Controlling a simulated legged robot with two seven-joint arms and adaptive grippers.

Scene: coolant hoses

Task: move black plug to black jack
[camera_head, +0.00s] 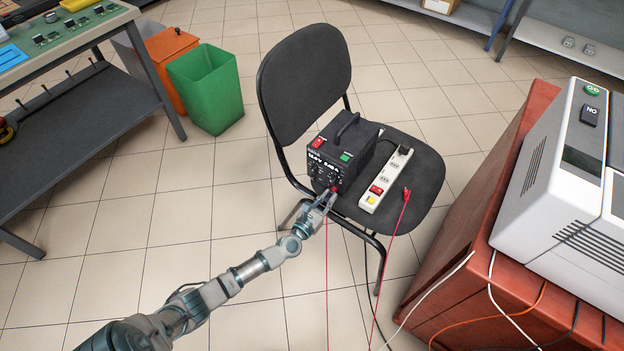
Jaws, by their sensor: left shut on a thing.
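A black power supply (341,153) with a handle and a lit display stands on the seat of a dark chair. My left gripper (328,196) reaches up to the lower edge of its front panel and is shut on a small plug. The fingers mostly hide this plug, and a bit of red shows at their tips. I cannot make out a black plug or the black jack there. A thin red cable (327,270) hangs below the gripper. A red plug (406,194) with a red lead lies at the seat's right. My right gripper is not in view.
A white power strip (386,180) lies beside the supply on the chair (427,167). A red cabinet (490,200) with a white machine (560,190) stands at right, cables hanging down. Green (207,92) and orange bins stand by a workbench at left. The floor between is clear.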

